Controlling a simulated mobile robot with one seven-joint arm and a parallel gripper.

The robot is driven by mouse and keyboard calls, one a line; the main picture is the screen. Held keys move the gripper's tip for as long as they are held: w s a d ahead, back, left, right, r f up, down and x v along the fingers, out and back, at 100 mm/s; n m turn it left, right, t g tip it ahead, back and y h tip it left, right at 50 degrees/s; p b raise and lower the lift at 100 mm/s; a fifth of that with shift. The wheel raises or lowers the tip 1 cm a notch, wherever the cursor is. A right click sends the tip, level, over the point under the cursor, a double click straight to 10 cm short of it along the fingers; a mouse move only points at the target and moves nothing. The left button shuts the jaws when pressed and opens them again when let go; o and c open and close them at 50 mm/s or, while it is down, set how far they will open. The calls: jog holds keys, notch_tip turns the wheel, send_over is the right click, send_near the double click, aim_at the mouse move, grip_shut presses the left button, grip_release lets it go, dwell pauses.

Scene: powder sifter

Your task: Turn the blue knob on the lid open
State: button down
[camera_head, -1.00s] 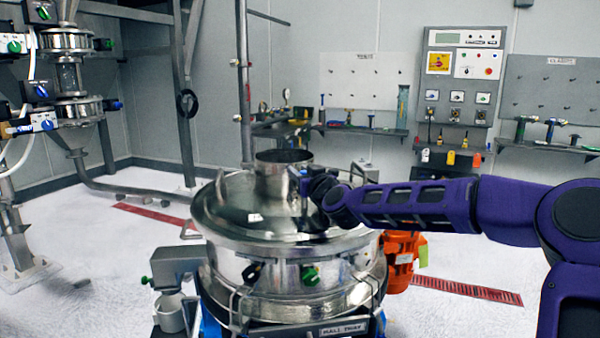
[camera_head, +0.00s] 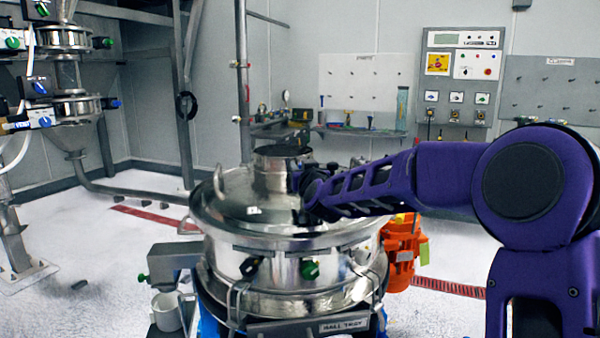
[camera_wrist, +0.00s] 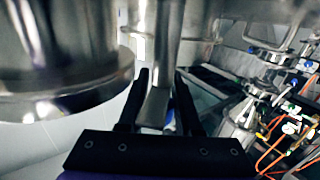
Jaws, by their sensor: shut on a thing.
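The round steel lid (camera_head: 240,208) sits on the sifter drum, with a short open spout (camera_head: 272,178) on top. My gripper (camera_head: 300,190) is at the right side of the spout, over the lid. In the wrist view my gripper (camera_wrist: 161,78) has its two black fingers on either side of an upright metal bar (camera_wrist: 158,104) and is shut on it. The wide steel rim of a cylinder (camera_wrist: 65,100) is close on the left there. I cannot make out a blue knob on the lid; my wrist may hide it.
A green knob (camera_head: 310,270) and a black knob (camera_head: 250,267) are on the drum's front. An orange motor (camera_head: 400,258) stands to its right, and a pole (camera_head: 243,80) rises behind. Piping with blue and green knobs (camera_head: 68,108) is at left. The left floor is mostly clear.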

jog(key=shift+a+r+m+t+h+p, duration=0.15)
jog(key=shift+r+m+h+p, duration=0.15)
jog(key=shift+h, duration=0.25)
jog(key=shift+d+r+m+t+h+p, duration=0.1)
jog(key=shift+r+m+t+h+p, duration=0.1)
jog(key=shift+m+h+p, duration=0.25)
jog(key=shift+d+r+m+h+p, duration=0.15)
jog(key=shift+d+m+h+p, duration=0.2)
jog(key=shift+h, duration=0.55)
jog(key=shift+r, duration=0.1)
jog(key=c, duration=0.7)
grip_release()
jog(key=shift+s, duration=0.1)
jog(key=shift+o, duration=0.5)
jog(key=shift+f, duration=0.2)
